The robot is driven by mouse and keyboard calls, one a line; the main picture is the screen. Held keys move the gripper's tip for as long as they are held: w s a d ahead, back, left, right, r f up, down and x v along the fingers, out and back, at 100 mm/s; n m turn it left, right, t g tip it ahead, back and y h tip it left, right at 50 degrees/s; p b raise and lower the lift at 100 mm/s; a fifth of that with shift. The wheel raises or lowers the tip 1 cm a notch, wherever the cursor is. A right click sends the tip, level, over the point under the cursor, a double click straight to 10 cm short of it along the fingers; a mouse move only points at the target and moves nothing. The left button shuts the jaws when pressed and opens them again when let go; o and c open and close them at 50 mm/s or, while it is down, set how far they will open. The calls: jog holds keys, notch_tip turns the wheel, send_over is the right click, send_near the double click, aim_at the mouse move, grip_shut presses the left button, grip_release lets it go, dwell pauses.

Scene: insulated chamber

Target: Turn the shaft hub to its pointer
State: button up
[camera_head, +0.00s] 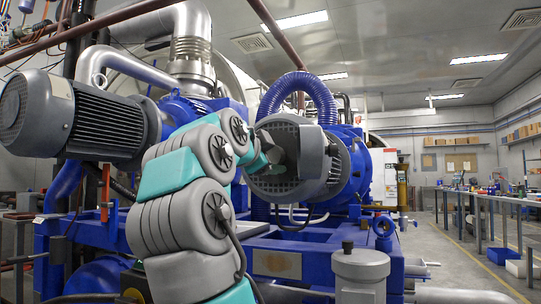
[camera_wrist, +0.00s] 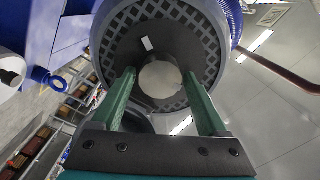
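The shaft hub (camera_wrist: 161,82) is a pale grey round disc in the middle of a dark perforated end cover (camera_wrist: 205,45) in the wrist view. A small white mark (camera_wrist: 147,44), perhaps the pointer, sits on the cover just above and left of the hub. My gripper (camera_wrist: 160,76) has its two green fingers apart, one on each side of the hub, with no clear contact. In the head view my gripper (camera_head: 272,152) is in front of the grey motor end (camera_head: 318,160), and the hub's face is hidden there.
A blue ribbed hose (camera_head: 300,88) arches above the motor end. A large grey motor (camera_head: 85,122) and silver pipes (camera_head: 190,48) are on the left. A grey cylinder (camera_head: 360,270) stands low in front. Open floor (camera_head: 455,258) and a workbench (camera_head: 490,198) lie to the right.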

jog(key=c, duration=1.1)
